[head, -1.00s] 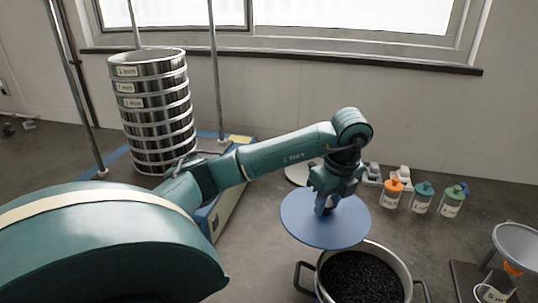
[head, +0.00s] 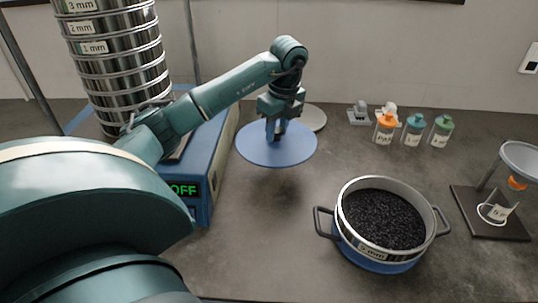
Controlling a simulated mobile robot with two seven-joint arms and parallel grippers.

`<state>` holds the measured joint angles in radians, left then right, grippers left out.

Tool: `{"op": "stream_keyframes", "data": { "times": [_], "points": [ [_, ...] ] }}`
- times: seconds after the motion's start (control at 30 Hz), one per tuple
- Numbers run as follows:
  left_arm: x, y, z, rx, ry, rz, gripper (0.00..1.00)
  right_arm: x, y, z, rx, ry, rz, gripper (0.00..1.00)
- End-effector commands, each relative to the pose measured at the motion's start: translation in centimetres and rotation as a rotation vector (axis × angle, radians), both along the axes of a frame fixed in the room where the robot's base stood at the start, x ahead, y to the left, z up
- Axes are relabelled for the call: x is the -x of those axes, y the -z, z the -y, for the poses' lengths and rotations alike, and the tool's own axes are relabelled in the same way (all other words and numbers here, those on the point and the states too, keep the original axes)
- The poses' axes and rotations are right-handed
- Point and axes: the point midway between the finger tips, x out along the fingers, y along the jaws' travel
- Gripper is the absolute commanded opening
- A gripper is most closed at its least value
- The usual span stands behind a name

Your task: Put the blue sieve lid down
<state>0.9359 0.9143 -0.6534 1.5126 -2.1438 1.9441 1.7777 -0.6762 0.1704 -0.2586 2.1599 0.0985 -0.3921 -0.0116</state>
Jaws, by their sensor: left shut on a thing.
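The blue sieve lid (head: 262,154) is a flat round disc in the middle of the head view. My left gripper (head: 277,132) is above it and shut on its centre, hiding the grip point. The lid looks level, to the right of the shaker base; whether it touches the bench I cannot tell. My right gripper is not in view.
The sieve stack (head: 118,70) stands left on the blue shaker base (head: 208,165), whose display reads OFF. A handled pot with a sieve of black grains (head: 382,219) is at right. Several bottles (head: 413,130) and a funnel stand (head: 490,212) are farther right. Bare bench lies in front of the lid.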

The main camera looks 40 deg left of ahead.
Motion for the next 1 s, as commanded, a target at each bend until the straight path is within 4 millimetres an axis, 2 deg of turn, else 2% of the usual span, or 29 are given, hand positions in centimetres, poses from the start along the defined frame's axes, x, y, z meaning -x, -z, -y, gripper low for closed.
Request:
{"op": "stream_keyframes", "data": {
  "times": [0.13, 0.33, 0.57, 0.8, 1.0],
  "points": [
    [0.0, 1.3, -0.2, 0.0, -0.004, -0.002, 0.03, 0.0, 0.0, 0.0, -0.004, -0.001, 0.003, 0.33],
    [0.0, 5.0, -0.2, 0.001, -0.005, -0.003, 0.03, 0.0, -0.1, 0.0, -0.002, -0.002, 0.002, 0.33],
    [0.0, 7.0, -0.2, 0.001, -0.004, 0.0, 0.03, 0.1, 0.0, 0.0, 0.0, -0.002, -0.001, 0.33],
    [0.0, 10.1, -0.2, 0.001, -0.003, -0.002, 0.03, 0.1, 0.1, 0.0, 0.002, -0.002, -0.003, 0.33],
    [0.0, 10.2, -0.2, 0.0, -0.003, 0.001, 0.03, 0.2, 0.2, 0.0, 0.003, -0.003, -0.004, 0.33]
  ]
}}
